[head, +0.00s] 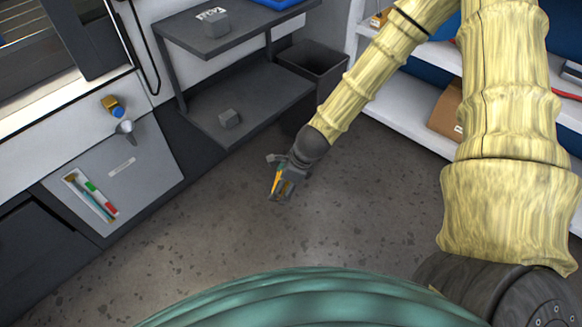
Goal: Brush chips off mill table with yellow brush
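My gripper (281,192) hangs over the bare floor near the middle of the head view. A small orange-yellow part shows at its fingers; I cannot tell whether it is a held thing or part of the gripper, nor whether the fingers are open. A thin brush-like tool (90,199) with a yellowish end and a teal handle lies in a white tray (71,179) at the left, well apart from my gripper. A machine with a pale ledge (50,104), perhaps the mill, is at the upper left. No chips can be made out.
A grey panel (150,160) bears the tray, a grey funnel-like piece (125,128) and a label. A yellow-and-blue piece (113,106) is above it. Dark shelves (245,95) with grey blocks, a black bin (312,62) and white shelving (400,115) stand behind. The middle floor is clear.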

